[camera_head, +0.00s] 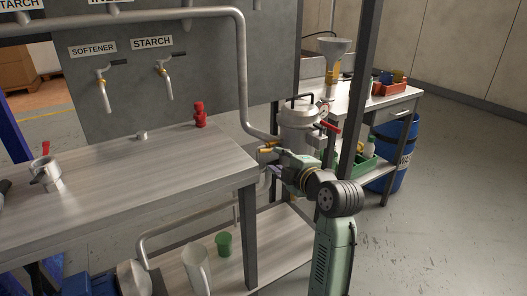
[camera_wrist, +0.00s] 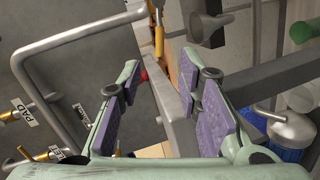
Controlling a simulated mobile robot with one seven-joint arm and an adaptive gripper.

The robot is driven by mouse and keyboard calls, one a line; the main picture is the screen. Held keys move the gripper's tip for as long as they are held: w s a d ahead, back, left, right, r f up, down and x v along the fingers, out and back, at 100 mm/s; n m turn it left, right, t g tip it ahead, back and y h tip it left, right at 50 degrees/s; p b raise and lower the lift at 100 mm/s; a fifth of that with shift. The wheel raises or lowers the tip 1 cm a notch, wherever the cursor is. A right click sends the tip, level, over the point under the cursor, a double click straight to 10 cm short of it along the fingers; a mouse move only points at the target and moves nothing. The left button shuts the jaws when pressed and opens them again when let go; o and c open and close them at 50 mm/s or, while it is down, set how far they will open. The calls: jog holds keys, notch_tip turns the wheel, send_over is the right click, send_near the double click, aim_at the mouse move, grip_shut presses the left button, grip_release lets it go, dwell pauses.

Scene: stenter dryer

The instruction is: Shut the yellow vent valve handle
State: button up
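The yellow vent valve handle (camera_head: 268,145) appears to be the small yellow piece at the lower end of the bent grey pipe, beside the steel pressure vessel. In the wrist view a yellow handle (camera_wrist: 159,40) shows near the top centre, beyond my fingertips, at the end of a grey pipe. My gripper (camera_head: 266,168) is just below the yellow piece in the head view, partly hidden by the table corner and my wrist. In the wrist view my gripper (camera_wrist: 163,85) has its two purple-padded fingers apart, with nothing held between them. Contact with the handle is not visible.
The steel table (camera_head: 150,175) lies left of my arm, its corner close to my gripper. The steel vessel (camera_head: 298,128) with a red lever (camera_head: 328,128) stands behind. A dark post (camera_head: 358,90) rises right of it. Open floor (camera_head: 450,200) lies to the right.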

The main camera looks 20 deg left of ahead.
aim_at(264, 152)
jog(key=p+x, duration=0.2)
jog(key=x, duration=0.8)
jog(key=shift+w+a+p, duration=0.15)
jog(key=shift+w+p, duration=0.05)
jog(key=shift+p, duration=0.2)
grip_shut()
